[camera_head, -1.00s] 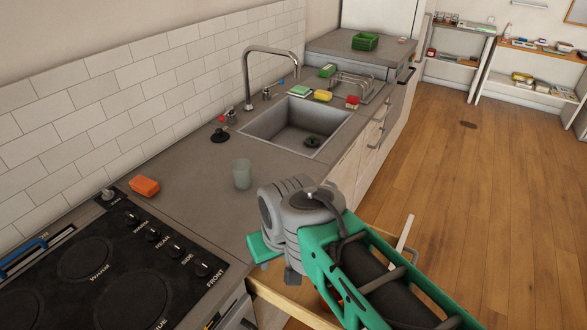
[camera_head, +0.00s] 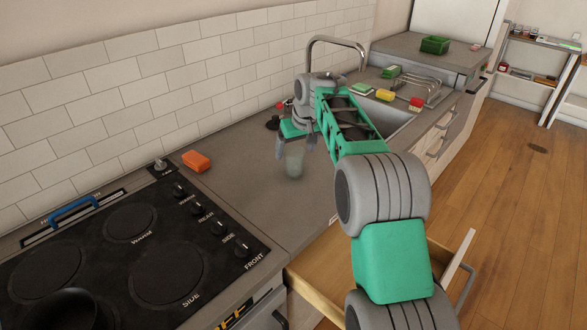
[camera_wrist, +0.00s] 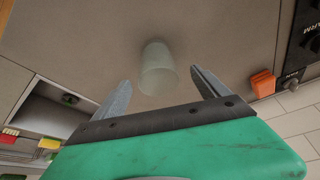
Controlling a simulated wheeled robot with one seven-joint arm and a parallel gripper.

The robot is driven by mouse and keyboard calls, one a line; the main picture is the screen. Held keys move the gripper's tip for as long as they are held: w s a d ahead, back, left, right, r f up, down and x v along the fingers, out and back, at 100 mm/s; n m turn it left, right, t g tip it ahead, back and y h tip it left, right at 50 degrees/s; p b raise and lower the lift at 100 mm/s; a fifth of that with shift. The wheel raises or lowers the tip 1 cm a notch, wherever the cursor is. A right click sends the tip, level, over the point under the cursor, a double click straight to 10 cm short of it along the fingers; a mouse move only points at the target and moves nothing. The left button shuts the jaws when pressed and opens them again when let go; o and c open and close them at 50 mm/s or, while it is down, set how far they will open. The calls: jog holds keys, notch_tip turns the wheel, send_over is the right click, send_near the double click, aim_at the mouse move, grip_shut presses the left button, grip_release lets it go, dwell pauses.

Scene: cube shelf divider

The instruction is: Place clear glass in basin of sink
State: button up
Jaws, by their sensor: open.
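The clear glass (camera_head: 293,160) stands upright on the grey counter between the stove and the sink. It also shows in the wrist view (camera_wrist: 157,68), ahead of and between my fingers. My gripper (camera_head: 295,148) is open and empty, close above and around the glass's position in the head view. Both fingers are apart from the glass in the wrist view (camera_wrist: 160,85). The sink basin (camera_head: 397,124) is partly hidden behind my arm in the head view. It shows at the left of the wrist view (camera_wrist: 60,108).
An orange sponge (camera_head: 196,161) lies by the stove (camera_head: 110,250). A tall faucet (camera_head: 338,40) stands behind the sink. A dish rack (camera_head: 420,88) and several sponges sit beyond it. An open drawer (camera_head: 330,275) juts out below the counter front.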

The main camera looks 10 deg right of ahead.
aim_at(292, 163)
jog(key=p+x, duration=0.1)
jog(key=x, duration=0.6)
jog(key=shift+d+f, duration=0.1)
jog(key=shift+f, duration=0.15)
jog(key=shift+s, duration=0.1)
jog(key=shift+c, duration=0.5)
jog(key=c, duration=1.5)
jog(key=shift+r, duration=0.15)
jog(key=shift+c, duration=1.3)
